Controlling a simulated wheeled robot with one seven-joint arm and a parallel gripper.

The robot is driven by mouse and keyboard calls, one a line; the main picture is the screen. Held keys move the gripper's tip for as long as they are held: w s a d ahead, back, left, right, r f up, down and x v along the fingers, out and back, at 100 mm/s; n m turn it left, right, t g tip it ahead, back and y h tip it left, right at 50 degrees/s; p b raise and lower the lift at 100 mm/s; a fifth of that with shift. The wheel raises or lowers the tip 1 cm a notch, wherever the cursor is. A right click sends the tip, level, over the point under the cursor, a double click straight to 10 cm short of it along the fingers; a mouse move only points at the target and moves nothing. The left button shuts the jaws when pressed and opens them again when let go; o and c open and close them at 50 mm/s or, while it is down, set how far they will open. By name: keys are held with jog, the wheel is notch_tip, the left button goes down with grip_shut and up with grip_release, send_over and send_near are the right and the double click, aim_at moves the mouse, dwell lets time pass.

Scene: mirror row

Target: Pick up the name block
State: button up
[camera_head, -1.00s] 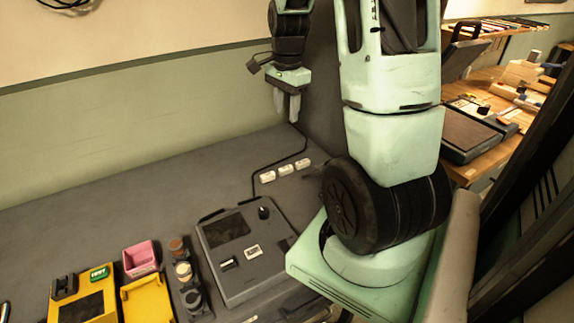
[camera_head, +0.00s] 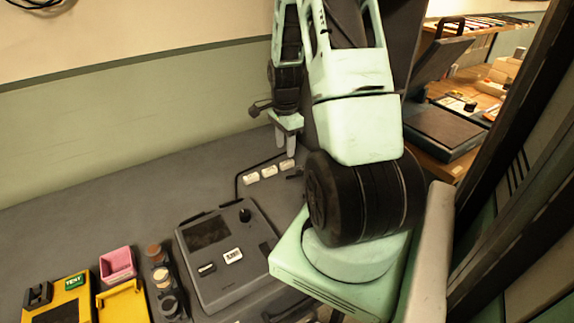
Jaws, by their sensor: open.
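My gripper (camera_head: 286,146) points down over the grey bench at the back, its two pale fingers apart and nothing visible between them. Three small white blocks lie in a row on the bench, just left of and below the fingers: a left one (camera_head: 251,179), a middle one (camera_head: 269,172) and a right one (camera_head: 286,166) closest to the fingertips. Their markings are too small to read, so I cannot tell which is the name block. A green block marked like "TEXT" (camera_head: 75,281) sits on a yellow device at the lower left.
A grey console (camera_head: 215,282) with a screen and knob stands in front of the white blocks. A dark cable runs beside them. A pink bin (camera_head: 117,262) and a yellow tray (camera_head: 122,300) are at left. The bench's left back is clear.

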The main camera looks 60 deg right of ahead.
aim_at(286, 163)
jog(key=shift+s+a+f, duration=0.15)
jog(key=shift+a+f, duration=0.05)
jog(key=shift+f, duration=1.15)
jog(key=shift+s+a+f, duration=0.1)
jog(key=shift+a+f, duration=0.05)
jog(key=shift+f, duration=1.15)
grip_shut()
